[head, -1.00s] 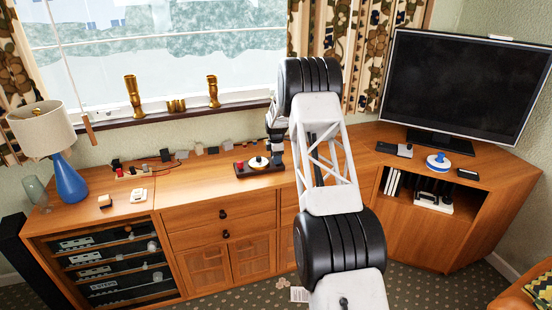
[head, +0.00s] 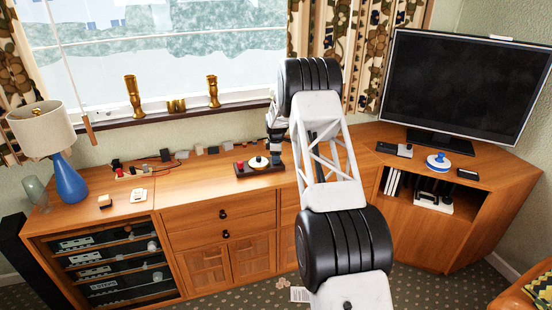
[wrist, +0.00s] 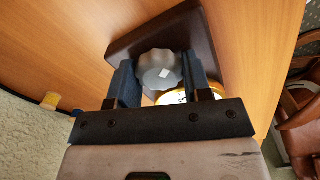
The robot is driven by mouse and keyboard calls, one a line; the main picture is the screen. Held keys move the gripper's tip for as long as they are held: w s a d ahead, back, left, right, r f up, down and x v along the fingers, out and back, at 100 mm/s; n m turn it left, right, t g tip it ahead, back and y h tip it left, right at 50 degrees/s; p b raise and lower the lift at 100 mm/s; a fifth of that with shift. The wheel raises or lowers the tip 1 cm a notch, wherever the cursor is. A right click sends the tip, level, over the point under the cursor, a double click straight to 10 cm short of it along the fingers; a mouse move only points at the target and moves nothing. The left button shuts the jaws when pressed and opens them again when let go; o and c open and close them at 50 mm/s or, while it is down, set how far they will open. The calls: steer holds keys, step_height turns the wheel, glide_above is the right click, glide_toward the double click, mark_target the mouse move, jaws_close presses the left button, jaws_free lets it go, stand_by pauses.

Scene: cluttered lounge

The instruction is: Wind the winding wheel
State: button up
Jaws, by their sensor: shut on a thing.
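The winding wheel is a grey knob (wrist: 152,64) with a scalloped edge and a small white mark on its face. It sits on a dark brown base (wrist: 118,46), seen in the wrist view. The base also shows on the wooden cabinet in the head view (head: 262,173), with a white dial (head: 257,161) and a red knob (head: 240,165) on it. My gripper (wrist: 160,68) has one dark finger on either side of the grey knob and is shut on it. In the head view my gripper (head: 276,157) is at the base's right end, where it hides the knob.
Several small blocks and cables (head: 182,154) lie along the wall behind. A blue lamp (head: 68,180) stands at the left and a television (head: 464,90) at the right. Gold ornaments (head: 133,97) stand on the windowsill. The cabinet top left of the base is mostly clear.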

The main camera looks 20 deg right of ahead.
steer(key=o, duration=0.9)
steer(key=shift+o, duration=0.2)
steer(key=shift+r, duration=3.95)
